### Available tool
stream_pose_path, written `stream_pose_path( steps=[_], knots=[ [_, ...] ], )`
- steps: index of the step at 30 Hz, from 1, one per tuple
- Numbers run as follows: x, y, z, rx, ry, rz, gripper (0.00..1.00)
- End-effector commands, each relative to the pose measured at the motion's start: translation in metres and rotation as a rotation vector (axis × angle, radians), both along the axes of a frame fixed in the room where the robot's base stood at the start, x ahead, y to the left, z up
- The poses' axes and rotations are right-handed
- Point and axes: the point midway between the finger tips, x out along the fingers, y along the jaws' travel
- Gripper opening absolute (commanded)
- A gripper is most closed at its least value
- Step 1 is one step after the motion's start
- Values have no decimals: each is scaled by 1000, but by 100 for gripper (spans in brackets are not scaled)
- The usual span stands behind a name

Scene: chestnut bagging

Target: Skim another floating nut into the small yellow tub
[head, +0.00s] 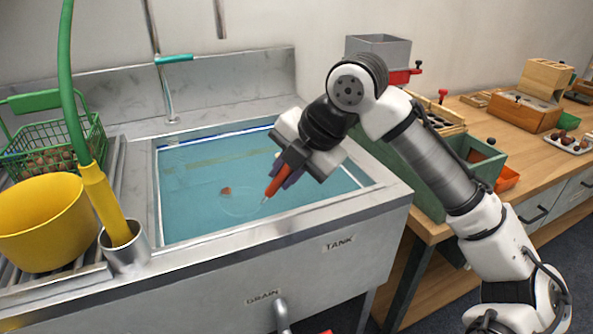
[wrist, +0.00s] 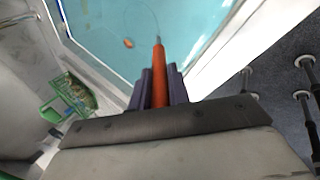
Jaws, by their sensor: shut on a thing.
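My gripper (head: 279,177) is over the right part of the water tank (head: 200,228). It is shut on the orange handle of a skimmer (head: 273,188), which slants down to the water. The handle also shows between the purple fingers in the wrist view (wrist: 158,75). The skimmer's thin hoop is faint, around the water surface near the nut. A brown nut (head: 226,191) floats in the tank and also shows in the wrist view (wrist: 128,43); I cannot tell whether it lies inside the hoop. The yellow tub (head: 40,232) stands left of the tank; its inside bottom is hidden.
A metal cup (head: 125,250) holding a green pole with a yellow grip (head: 103,200) stands between tub and tank. A green wire basket of nuts (head: 50,145) sits behind the tub. A faucet (head: 168,90) rises at the tank's back. A wooden bench (head: 480,110) is right.

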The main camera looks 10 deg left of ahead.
Motion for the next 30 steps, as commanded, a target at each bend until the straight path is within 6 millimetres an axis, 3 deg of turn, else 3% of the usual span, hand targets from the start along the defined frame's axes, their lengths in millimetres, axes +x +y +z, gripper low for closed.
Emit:
stream_pose_path(
  steps=[14,30],
  knots=[
    [-19,28,-1,-1,-2,0,0],
    [-18,27,41,1,1,2,0]
  ],
)
